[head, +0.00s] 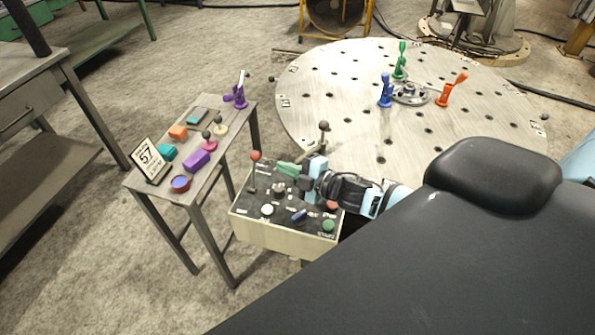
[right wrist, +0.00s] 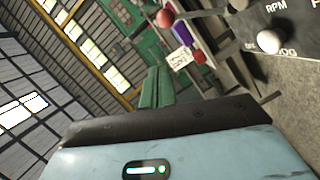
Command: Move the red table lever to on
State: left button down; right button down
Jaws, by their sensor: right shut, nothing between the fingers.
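The red table lever is a thin stem with a red ball knob (head: 255,156) at the far-left part of a control box (head: 285,236). It stands roughly upright in the head view. The red knob also shows near the top of the right wrist view (right wrist: 166,18). My left gripper is not in view.
The panel also holds a dark-knobbed lever (head: 323,126) behind my gripper, a white knob (head: 267,210), and a green button (head: 328,225). A small table (head: 133,181) with coloured objects stands left. A large round perforated table (head: 330,97) lies behind.

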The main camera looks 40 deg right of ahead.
jog(key=v, duration=0.3)
jog(key=shift+r, duration=0.15)
jog(key=shift+s, duration=0.1)
dwell(0.4)
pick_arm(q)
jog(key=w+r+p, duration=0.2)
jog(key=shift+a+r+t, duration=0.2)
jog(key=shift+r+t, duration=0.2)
pick_arm(e)
jog(key=s+a+f+m+g+h, duration=0.1)
jog(key=s+f+m, duration=0.4)
jog(key=s, duration=0.5)
jog(key=s+a+f+m+g+h, duration=0.1)
jog(key=s+a+f+m+g, duration=0.2)
jog(key=s, duration=0.8)
jog(key=s+a+f+m+g+h, duration=0.2)
jog(key=s+a+f+m, duration=0.4)
jog(key=s, duration=0.5)
jog(key=shift+s+a+f+m+g, duration=0.25)
jog(key=shift+a+f+m+g, duration=0.1)
jog(key=shift+a+m, duration=0.35)
jog(key=shift+d, duration=0.1)
